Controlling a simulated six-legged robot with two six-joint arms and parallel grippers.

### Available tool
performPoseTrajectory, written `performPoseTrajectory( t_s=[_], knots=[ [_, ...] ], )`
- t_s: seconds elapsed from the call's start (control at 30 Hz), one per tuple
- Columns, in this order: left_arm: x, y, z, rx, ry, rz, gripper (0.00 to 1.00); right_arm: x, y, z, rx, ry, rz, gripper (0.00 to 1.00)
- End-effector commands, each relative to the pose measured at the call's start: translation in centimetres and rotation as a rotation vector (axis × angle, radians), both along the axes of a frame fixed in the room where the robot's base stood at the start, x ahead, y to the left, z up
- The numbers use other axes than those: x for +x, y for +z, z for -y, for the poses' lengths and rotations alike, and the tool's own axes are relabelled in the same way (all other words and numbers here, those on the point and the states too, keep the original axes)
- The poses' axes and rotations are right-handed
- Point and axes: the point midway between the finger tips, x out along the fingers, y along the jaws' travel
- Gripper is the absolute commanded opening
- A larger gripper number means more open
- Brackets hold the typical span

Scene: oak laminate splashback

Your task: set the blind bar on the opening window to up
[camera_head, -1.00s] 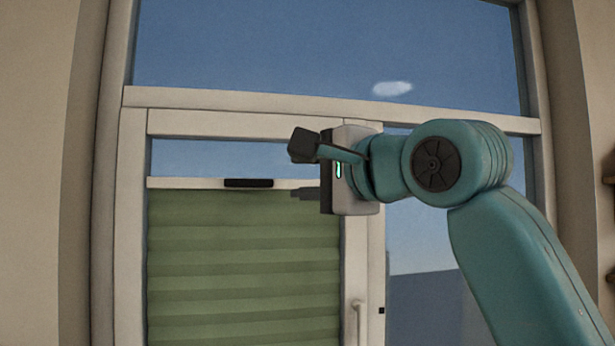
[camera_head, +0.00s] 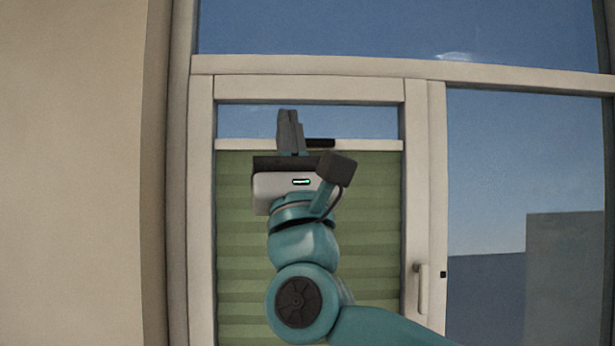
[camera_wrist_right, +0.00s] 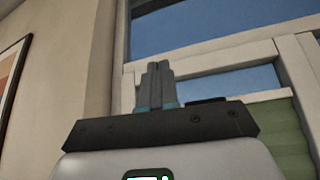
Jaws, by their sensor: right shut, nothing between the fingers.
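The opening window (camera_head: 416,170) has a pale frame and a green pleated blind (camera_head: 375,230) below a strip of bare glass. The pale blind bar (camera_head: 375,145) runs along the blind's top edge, a little below the top of the frame. Its dark grip (camera_head: 321,142) is partly hidden behind my right gripper (camera_head: 290,128). In the right wrist view the bar (camera_wrist_right: 262,96) and dark grip (camera_wrist_right: 206,100) show right of my fingers (camera_wrist_right: 156,85). The right gripper is shut and empty, fingers pointing up in front of the bar; contact cannot be told. My left gripper is not in view.
A fixed pane (camera_head: 490,160) and a window handle (camera_head: 420,285) are to the right. A plain wall (camera_head: 75,170) fills the left. In the right wrist view a framed picture (camera_wrist_right: 10,75) hangs at the left edge.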

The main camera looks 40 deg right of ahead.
Motion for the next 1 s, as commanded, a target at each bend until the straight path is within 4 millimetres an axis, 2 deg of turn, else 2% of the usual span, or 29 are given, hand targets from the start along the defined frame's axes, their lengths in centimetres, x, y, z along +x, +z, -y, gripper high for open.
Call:
performPoseTrajectory(
  t_s=[0.03,0.1,0.2,0.27,0.37,0.47,0.9,1.0],
  knots=[
    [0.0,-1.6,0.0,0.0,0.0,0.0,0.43,1.6,-4.8,2.1,0.074,-0.04,-0.035,0.0],
    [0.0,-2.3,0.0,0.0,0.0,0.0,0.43,3.1,-9.0,4.2,0.138,-0.089,-0.09,0.0],
    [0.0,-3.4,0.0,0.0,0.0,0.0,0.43,4.8,-13.3,6.3,0.147,-0.142,-0.172,0.0],
    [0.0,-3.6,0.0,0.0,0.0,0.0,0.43,4.9,-14.0,7.5,0.147,-0.173,-0.18,0.0],
    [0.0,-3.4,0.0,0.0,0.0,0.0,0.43,5.1,-13.9,8.4,0.146,-0.194,-0.185,0.0],
    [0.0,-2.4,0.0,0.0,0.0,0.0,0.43,5.6,-12.8,8.9,0.147,-0.196,-0.185,0.0],
    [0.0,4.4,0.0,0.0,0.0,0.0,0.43,10.5,-6.0,13.0,0.145,-0.196,-0.185,0.0],
    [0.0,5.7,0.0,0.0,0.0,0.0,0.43,10.3,-4.3,12.8,0.145,-0.192,-0.184,0.0]
  ],
)
